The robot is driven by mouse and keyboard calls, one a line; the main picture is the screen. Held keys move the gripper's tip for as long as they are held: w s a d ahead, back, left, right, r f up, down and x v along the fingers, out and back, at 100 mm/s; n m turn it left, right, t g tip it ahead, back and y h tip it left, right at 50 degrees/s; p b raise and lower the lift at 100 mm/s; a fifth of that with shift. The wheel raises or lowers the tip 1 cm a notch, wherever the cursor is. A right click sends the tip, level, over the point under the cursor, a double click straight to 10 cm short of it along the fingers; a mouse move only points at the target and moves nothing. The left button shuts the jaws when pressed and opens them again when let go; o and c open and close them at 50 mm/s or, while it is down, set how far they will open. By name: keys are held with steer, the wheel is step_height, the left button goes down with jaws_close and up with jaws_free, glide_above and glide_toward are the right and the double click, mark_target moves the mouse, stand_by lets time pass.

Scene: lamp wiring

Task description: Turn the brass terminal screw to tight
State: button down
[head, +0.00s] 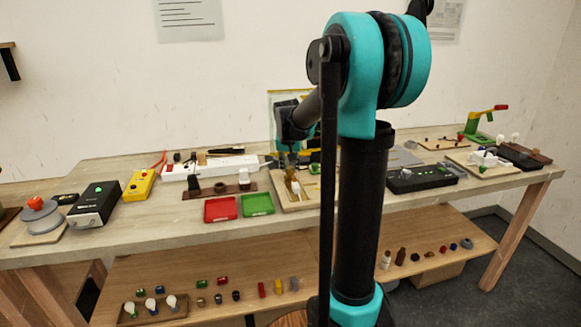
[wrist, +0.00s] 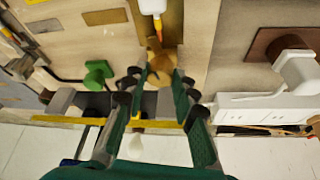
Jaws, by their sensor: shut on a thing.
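The brass terminal screw (wrist: 160,58) shows at the upper middle of the wrist view, its wing-like brass head between the fingertips. My gripper (wrist: 160,78) is shut on it, one green finger on each side. The fingers hide part of the screw's sides, and how tight it sits cannot be told. A brass-coloured strip (wrist: 174,18) lies beyond the screw on the pale wooden board (wrist: 209,32). A white piece with an orange tip (wrist: 152,6) lies over that strip.
A green knob (wrist: 97,73) stands to the left of my fingers in the wrist view. A white fixture (wrist: 270,100) stands to the right. In the head view a red tray (head: 220,209) and a green tray (head: 257,204) sit left of the board.

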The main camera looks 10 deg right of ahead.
steer(key=shift+a+m+g+h, duration=0.1)
steer(key=shift+m+g+h, duration=0.3)
steer(key=shift+m, duration=1.2)
steer(key=c, duration=1.2)
jaws_free()
steer(key=v, duration=1.2)
steer(key=shift+a, duration=0.15)
steer(key=shift+f, duration=0.1)
